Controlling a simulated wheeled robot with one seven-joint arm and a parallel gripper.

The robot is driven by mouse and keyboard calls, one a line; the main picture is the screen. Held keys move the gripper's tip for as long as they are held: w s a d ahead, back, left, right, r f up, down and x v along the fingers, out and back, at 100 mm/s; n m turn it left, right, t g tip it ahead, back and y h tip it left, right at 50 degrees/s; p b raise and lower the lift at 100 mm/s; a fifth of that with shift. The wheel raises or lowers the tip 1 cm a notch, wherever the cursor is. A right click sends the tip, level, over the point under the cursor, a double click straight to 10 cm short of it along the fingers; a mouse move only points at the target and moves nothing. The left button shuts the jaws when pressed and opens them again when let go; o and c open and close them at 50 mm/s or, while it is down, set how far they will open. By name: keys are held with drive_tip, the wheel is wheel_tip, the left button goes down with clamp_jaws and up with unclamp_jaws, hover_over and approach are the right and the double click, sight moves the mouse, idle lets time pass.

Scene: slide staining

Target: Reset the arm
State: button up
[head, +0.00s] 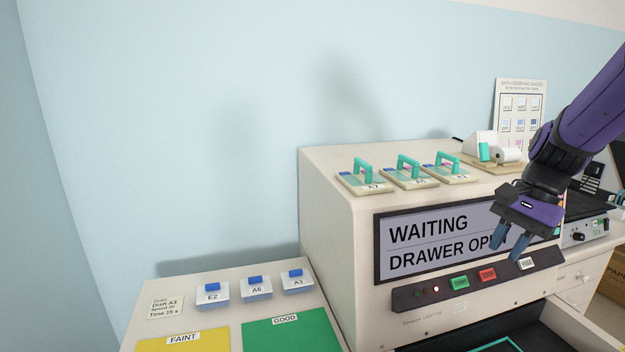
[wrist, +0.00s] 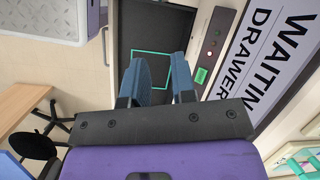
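My gripper (head: 509,243) hangs in front of the staining machine's right side, its blue fingers over part of the screen (head: 400,262) and near the button panel. The screen reads "WAITING" and "DRAWER OP…", the rest hidden by my gripper. In the wrist view my gripper (wrist: 159,62) has its fingers apart, with nothing between them. Beyond the fingers is the open dark drawer (wrist: 135,25) with an empty teal outline. The drawer (head: 455,342) also shows at the bottom of the head view.
Several teal-handled slide holders (head: 407,172) stand on the machine top. Labelled dishes E2, A6 and A3 (head: 256,291) sit on the left table, behind the yellow FAINT mat (head: 185,347) and green GOOD mat (head: 290,337). A chair (wrist: 40,145) shows in the wrist view.

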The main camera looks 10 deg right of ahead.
drive_tip(key=s+a+r+n+t+h, duration=0.4)
drive_tip(key=s+a+r+n, duration=0.4)
drive_tip(key=a+n, duration=0.4)
drive_tip(key=shift+s+a+r+n+t, duration=0.3)
drive_tip(key=shift+s+r+n+t, duration=0.15)
drive_tip(key=shift+r+t, duration=0.3)
drive_tip(key=shift+d, duration=0.1)
